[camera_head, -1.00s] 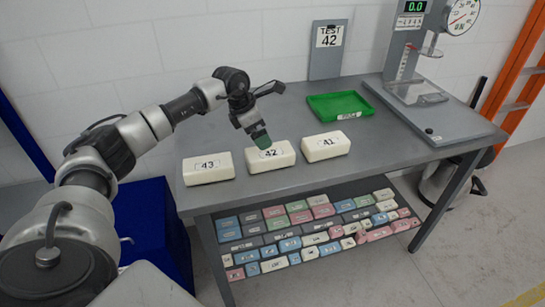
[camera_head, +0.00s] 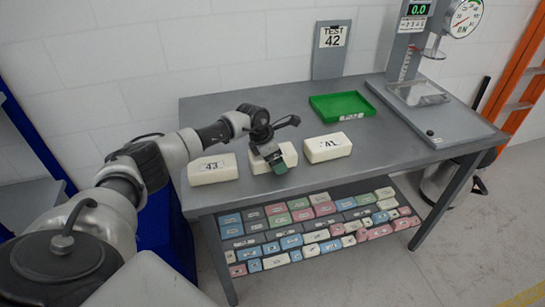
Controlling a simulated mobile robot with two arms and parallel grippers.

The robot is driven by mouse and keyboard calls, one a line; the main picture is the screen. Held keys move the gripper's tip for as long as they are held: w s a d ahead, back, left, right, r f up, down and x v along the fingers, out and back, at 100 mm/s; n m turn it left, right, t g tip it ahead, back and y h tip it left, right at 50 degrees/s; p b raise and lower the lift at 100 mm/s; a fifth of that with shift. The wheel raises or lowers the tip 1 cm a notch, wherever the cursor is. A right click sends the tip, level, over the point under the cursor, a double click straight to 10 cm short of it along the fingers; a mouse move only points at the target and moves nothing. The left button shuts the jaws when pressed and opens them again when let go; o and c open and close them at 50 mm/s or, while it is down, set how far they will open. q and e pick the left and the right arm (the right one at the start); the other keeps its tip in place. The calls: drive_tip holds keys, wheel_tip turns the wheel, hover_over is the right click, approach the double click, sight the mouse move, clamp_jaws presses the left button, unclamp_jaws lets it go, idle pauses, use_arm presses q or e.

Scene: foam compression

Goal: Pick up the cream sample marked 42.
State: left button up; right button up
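The cream sample marked 42 (camera_head: 290,153) is a block on the grey table, between its neighbours. My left gripper and wrist cover its label and much of its left part. My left gripper (camera_head: 279,168) points down, its green fingertip pad at the block's front side. I cannot tell whether it touches the block, or whether the fingers are apart. The cream block marked 43 (camera_head: 213,169) lies to the left and the one marked 41 (camera_head: 328,147) to the right. My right gripper is out of view.
A green tray (camera_head: 341,96) sits behind the blocks. A grey press (camera_head: 420,93) with a display and dial stands at the right. A sign reading TEST 42 (camera_head: 331,40) stands at the back. A lower shelf holds several coloured blocks (camera_head: 322,209).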

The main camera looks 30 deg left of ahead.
use_arm(q)
drive_tip(key=c, duration=0.9)
drive_tip(key=shift+r, duration=0.1)
